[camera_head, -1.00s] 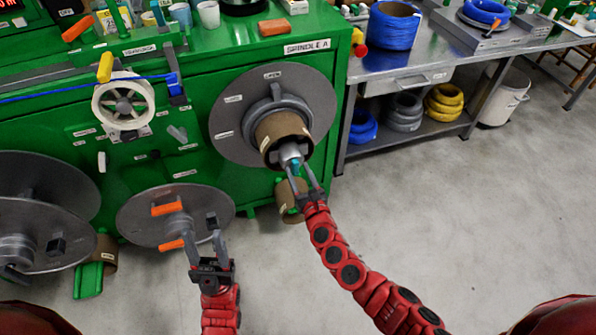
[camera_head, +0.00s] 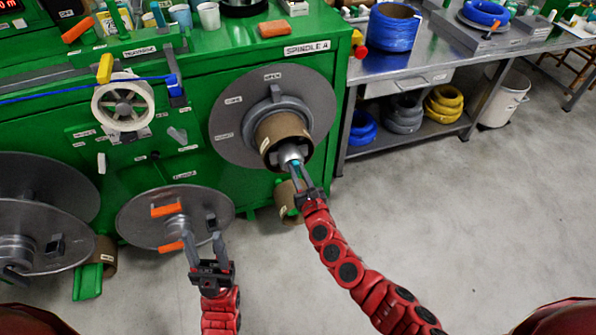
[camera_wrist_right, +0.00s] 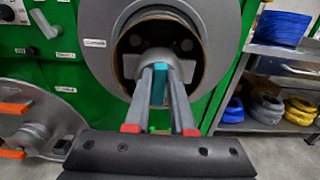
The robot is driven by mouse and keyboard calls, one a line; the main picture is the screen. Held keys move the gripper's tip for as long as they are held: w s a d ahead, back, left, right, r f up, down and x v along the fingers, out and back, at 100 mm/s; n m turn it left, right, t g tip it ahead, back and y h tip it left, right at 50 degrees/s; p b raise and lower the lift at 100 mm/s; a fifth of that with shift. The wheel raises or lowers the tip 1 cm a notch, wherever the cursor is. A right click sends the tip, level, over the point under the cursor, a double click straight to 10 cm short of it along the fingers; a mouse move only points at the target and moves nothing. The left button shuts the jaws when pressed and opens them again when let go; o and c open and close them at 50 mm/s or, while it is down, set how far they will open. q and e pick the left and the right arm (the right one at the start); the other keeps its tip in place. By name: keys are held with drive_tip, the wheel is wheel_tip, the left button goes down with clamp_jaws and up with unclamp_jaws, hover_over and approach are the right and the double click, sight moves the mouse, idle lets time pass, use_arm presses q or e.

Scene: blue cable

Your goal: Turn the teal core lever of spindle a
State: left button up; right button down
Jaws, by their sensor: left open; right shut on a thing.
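Spindle A's large grey disc (camera_head: 232,117) stands on the green machine, with a brown cardboard core (camera_head: 274,131) around its hub. The teal core lever (camera_head: 296,162) sticks out from the hub centre. In the right wrist view the teal lever (camera_wrist_right: 159,84) lies between the two fingers. My right gripper (camera_head: 297,171) is shut on the lever, at the front of the core. The fingers partly hide the lever. My left gripper (camera_head: 203,240) is open and empty, in front of the lower disc with orange handles (camera_head: 166,210).
A "SPINDLE A" label (camera_head: 307,47) is on the machine's top edge. A metal bench (camera_head: 420,62) with cable coils stands at the right. Another grey disc (camera_head: 40,190) is at the far left. The grey floor (camera_head: 470,220) at the right is clear.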

drive_tip(key=shift+w+d+f+m+b, duration=0.1)
drive_tip(key=shift+d+f+m+b, duration=0.25)
drive_tip(key=shift+m+b, duration=1.7)
drive_tip(key=shift+w+d+f+m+b, duration=0.15)
drive_tip(key=shift+d+f+m, duration=0.15)
drive_tip(key=shift+m, duration=3.6)
drive_tip(key=shift+w+d+f+m+b, duration=0.1)
drive_tip(key=shift+d+f+m+b, duration=0.25)
drive_tip(key=shift+m+b, duration=1.7)
drive_tip(key=shift+s+a+m+p, duration=0.1)
drive_tip(key=shift+m+p, duration=0.85)
drive_tip(key=shift+m, duration=0.15)
drive_tip(key=c, duration=0.8)
unclamp_jaws()
drive_tip(key=shift+o, duration=0.2)
drive_tip(key=shift+s, duration=0.1)
